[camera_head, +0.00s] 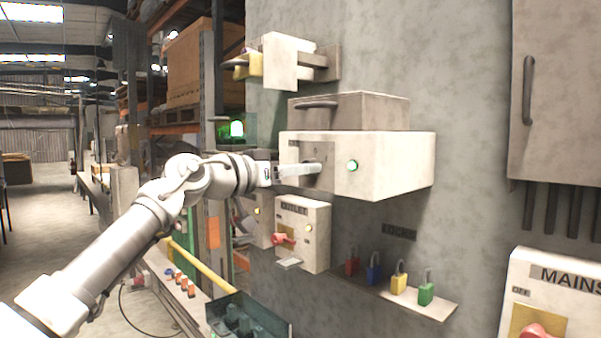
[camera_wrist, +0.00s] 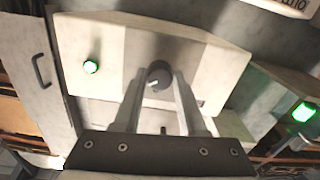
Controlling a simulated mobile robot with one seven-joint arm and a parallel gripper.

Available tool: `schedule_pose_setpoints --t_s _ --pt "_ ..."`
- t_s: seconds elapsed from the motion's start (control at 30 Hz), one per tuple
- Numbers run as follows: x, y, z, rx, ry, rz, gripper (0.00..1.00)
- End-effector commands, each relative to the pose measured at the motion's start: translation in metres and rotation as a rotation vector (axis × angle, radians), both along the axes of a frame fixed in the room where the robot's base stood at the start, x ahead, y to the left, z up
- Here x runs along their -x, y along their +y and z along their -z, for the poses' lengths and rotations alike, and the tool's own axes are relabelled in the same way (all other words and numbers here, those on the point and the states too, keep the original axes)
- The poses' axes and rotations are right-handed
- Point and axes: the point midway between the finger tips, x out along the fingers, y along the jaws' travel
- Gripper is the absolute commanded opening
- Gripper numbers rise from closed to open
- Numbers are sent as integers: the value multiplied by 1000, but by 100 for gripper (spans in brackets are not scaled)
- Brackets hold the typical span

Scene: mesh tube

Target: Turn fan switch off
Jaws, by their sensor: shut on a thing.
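A cream switch box (camera_head: 395,165) is mounted on the grey wall, with a round green lamp (camera_head: 352,166) lit on its front. In the wrist view the box's dark round knob (camera_wrist: 158,70) has a pale pointer mark, and the lit green lamp (camera_wrist: 91,67) is to its left. No fan label is legible on this box. My gripper (camera_head: 313,168) reaches the box front from the left. In the wrist view my gripper's fingers (camera_wrist: 163,84) are shut on the knob, one on each side. In the head view the gripper hides most of the knob.
Below is an outlet box (camera_head: 302,225) with a red handle. A shelf (camera_head: 436,309) holds several coloured padlocks. A mains box (camera_head: 560,290) is at lower right, a grey cabinet (camera_head: 565,90) at upper right. Open floor (camera_head: 45,225) lies left.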

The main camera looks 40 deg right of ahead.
Motion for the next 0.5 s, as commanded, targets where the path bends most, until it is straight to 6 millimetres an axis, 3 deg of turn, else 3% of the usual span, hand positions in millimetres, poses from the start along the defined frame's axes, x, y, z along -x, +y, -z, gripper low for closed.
schedule_pose_setpoints --t_s 0.5 --pt "1 0 1 32 450 -2 0"
